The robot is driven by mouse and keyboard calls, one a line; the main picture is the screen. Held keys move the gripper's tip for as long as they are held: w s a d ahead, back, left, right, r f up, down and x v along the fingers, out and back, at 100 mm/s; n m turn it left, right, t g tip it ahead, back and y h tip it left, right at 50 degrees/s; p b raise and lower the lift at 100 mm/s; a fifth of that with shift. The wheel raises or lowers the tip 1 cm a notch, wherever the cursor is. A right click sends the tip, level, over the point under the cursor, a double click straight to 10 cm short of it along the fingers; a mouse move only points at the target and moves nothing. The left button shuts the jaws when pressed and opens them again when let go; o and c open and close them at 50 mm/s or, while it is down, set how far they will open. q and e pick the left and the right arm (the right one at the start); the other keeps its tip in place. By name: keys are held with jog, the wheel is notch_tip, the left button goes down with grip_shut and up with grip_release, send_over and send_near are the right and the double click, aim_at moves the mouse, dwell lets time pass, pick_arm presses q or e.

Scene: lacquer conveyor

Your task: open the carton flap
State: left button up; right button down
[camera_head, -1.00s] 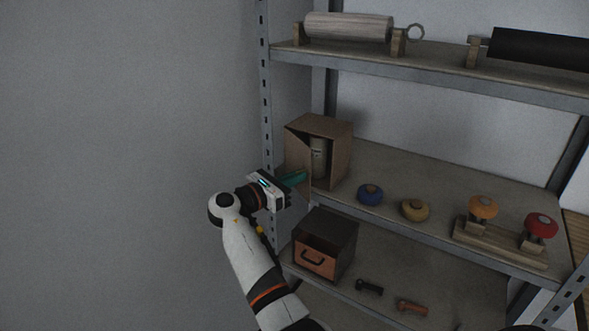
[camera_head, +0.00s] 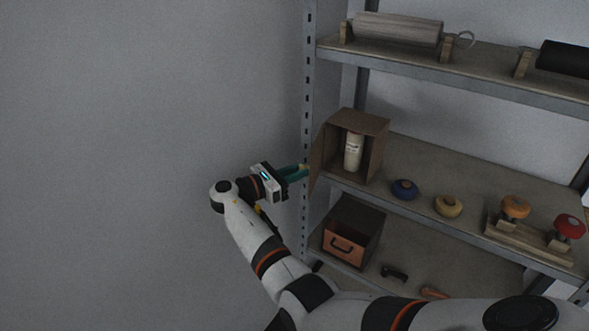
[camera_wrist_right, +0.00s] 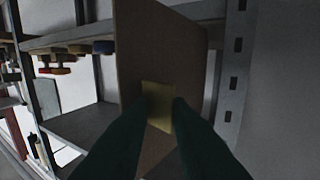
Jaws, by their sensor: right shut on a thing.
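The brown carton (camera_head: 374,127) stands on the middle shelf with its front open. Its flap (camera_head: 317,156) hangs out from the left side, swung clear of the opening. A pale bottle (camera_head: 353,152) stands upright inside. My right gripper (camera_head: 303,170) is at the flap's outer edge, left of the carton. In the right wrist view the flap (camera_wrist_right: 155,50) fills the middle, and a yellow tab (camera_wrist_right: 158,98) on it sits between my teal fingertips. The right gripper is shut on this tab; the fingers hide its lower part. My left gripper is not in view.
Blue (camera_head: 404,189) and yellow (camera_head: 448,205) round objects sit right of the carton, then a wooden stand (camera_head: 520,236) with orange and red knobs. A dark box with an orange front (camera_head: 344,251) is on the shelf below. A shelf post (camera_head: 309,110) stands close to the gripper.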

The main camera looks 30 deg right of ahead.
jog(key=shift+w+d+r, duration=0.25)
jog(key=shift+d+r, duration=0.2)
jog(key=shift+r, duration=0.2)
jog(key=c, duration=1.7)
grip_release()
jog(key=shift+o, duration=0.4)
jog(key=shift+w+d+f, duration=0.1)
jog(key=shift+d+f, duration=0.1)
jog(key=shift+d, duration=0.15)
jog(key=shift+r, duration=0.1)
jog(key=shift+a, duration=0.15)
jog(key=a, duration=0.2)
jog(key=a+b, duration=0.1)
jog(key=a, duration=0.2)
jog(key=a+f, duration=0.1)
jog(key=a, duration=0.2)
jog(key=shift+b, duration=0.4)
jog(key=shift+c, duration=0.3)
